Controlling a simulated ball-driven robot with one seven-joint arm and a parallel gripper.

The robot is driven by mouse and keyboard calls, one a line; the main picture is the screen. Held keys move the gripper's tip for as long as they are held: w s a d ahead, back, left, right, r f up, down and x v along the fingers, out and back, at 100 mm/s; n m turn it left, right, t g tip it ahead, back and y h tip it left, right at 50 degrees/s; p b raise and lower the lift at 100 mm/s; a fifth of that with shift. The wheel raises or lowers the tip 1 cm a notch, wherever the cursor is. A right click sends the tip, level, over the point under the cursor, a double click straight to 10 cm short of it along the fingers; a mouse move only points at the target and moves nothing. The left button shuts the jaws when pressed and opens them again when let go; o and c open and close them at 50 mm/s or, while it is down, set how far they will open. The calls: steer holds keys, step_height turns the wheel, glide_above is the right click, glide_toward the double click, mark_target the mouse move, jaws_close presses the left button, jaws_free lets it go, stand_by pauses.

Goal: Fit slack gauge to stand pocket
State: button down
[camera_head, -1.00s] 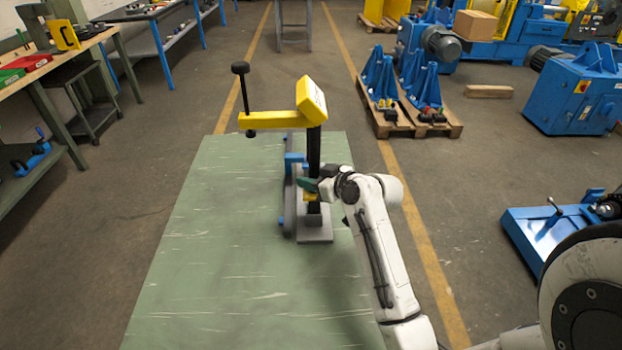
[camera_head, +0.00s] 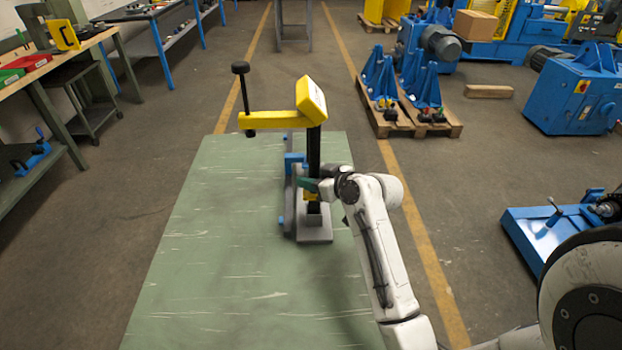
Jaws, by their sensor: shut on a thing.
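The slack gauge (camera_head: 313,150) has a black upright post, a yellow head and a yellow arm reaching left, with a black rod and knob at the arm's end. It stands about upright above a grey stand (camera_head: 316,238) on the green table. My gripper (camera_head: 314,188) is shut on the gauge's post, low down, from the right. The post's lower end meets the stand at a small dark socket; how deep it sits in the pocket I cannot tell.
A grey and blue chain drive frame (camera_head: 288,205) stands close to the left of the stand. The green table (camera_head: 215,250) is clear at left and front. A pallet with blue brackets (camera_head: 398,120) is on the floor beyond, to the right.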

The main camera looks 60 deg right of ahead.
mark_target(311, 197)
steer(key=shift+f+b, duration=2.4)
steer(key=shift+f, duration=0.45)
stand_by(0.8)
steer(key=c, duration=1.1)
jaws_free()
steer(key=o, duration=0.4)
steer(key=shift+f, duration=0.35)
steer(key=v, duration=0.7)
steer(key=b+v, duration=0.1)
steer(key=v, duration=0.3)
steer(key=shift+w+d+r, duration=0.1)
steer(key=shift+r, duration=0.2)
